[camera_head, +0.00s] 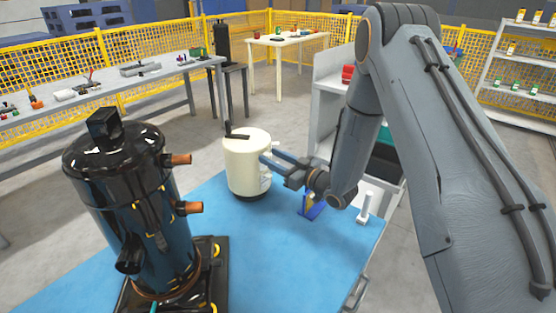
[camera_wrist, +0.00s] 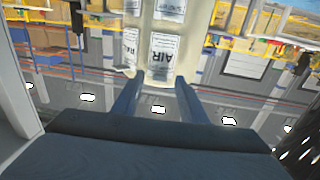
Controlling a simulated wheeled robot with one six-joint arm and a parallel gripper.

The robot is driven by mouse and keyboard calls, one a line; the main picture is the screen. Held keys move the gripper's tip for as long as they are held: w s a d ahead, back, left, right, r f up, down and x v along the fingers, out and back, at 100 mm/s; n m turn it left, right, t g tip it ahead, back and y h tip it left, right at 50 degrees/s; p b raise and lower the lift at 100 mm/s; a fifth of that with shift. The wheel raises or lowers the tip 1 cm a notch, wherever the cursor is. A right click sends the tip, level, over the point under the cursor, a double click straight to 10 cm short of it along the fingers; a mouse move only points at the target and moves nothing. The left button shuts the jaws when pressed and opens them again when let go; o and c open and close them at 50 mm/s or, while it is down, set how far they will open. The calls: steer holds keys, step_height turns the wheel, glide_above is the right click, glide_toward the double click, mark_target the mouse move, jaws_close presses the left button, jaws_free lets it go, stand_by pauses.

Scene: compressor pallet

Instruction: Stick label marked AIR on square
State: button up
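A cream cylindrical tank (camera_head: 245,165) with a black top fitting stands upright on the blue surface (camera_head: 290,255). My gripper (camera_head: 268,167) is at its right side. In the wrist view my gripper (camera_wrist: 159,78) has its two fingers apart, with nothing visible held between them. A white label marked AIR (camera_wrist: 164,57), upside down in this view, shows on the tank face (camera_wrist: 156,98) just ahead of the fingers. A second printed label (camera_wrist: 130,45) is to its left, and part of another label (camera_wrist: 168,9) is above. I cannot make out the square's outline. Finger contact with the tank is unclear.
A black compressor (camera_head: 130,205) with copper pipe stubs stands at the front left. A small blue stand (camera_head: 312,209) and a white upright item (camera_head: 365,207) are right of the tank. A grey shelf unit (camera_head: 328,97) stands behind. The surface's front middle is clear.

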jaws_close()
stand_by(0.4)
